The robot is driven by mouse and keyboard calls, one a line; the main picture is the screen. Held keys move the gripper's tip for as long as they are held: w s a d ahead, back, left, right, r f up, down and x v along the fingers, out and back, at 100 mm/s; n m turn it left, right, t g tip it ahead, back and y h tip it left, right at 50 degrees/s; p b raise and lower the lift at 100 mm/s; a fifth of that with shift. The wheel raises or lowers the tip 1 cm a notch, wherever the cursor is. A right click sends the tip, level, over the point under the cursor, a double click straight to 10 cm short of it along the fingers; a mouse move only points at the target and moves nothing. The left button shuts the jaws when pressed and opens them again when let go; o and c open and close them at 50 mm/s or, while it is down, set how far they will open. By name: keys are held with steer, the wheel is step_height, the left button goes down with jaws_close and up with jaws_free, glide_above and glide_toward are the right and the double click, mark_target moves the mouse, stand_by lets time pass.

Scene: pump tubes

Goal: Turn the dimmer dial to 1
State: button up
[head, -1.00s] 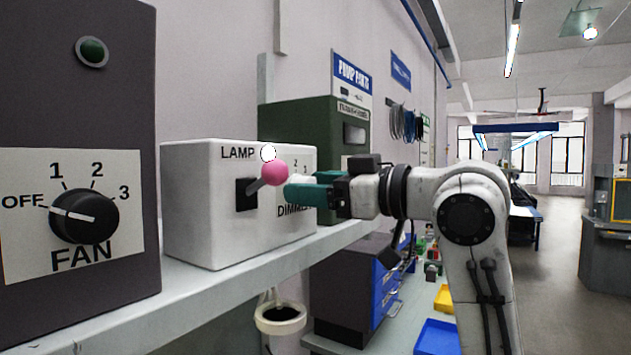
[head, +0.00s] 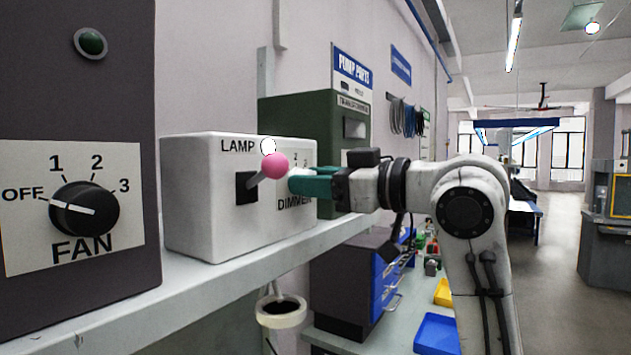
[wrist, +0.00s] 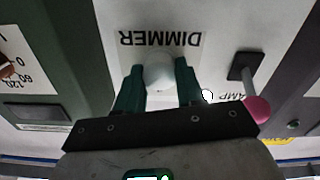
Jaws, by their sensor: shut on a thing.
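The dimmer dial is a white rounded knob (wrist: 159,70) on the white box (head: 190,205). In the wrist view it sits between the teal fingers of my gripper (wrist: 160,80), which are shut on it. The DIMMER label (wrist: 160,39) shows upside down there, above the knob. In the head view my gripper (head: 298,183) reaches the box's front from the right and hides the dial and part of its scale. A 2 is visible above the fingers; the dial's pointer and setting cannot be read.
A lamp lever with a pink ball (head: 274,166) sticks out close left of my fingers, with a white round lamp (head: 268,146) above it. A fan dial (head: 85,209) points to OFF on the dark box at left. A green cabinet (head: 300,112) stands behind.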

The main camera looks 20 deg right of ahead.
steer(key=shift+a+f+n+b, duration=0.15)
steer(key=shift+n+b, duration=2.15)
steer(key=shift+n, duration=2.15)
steer(key=shift+d+f+n+b, duration=0.1)
steer(key=shift+n+b, duration=2.2)
steer(key=shift+n, duration=2.15)
steer(key=shift+a, duration=0.1)
steer(key=o, duration=1)
steer(key=shift+s, duration=0.1)
steer(key=shift+o, duration=0.2)
steer(key=shift+r, duration=0.1)
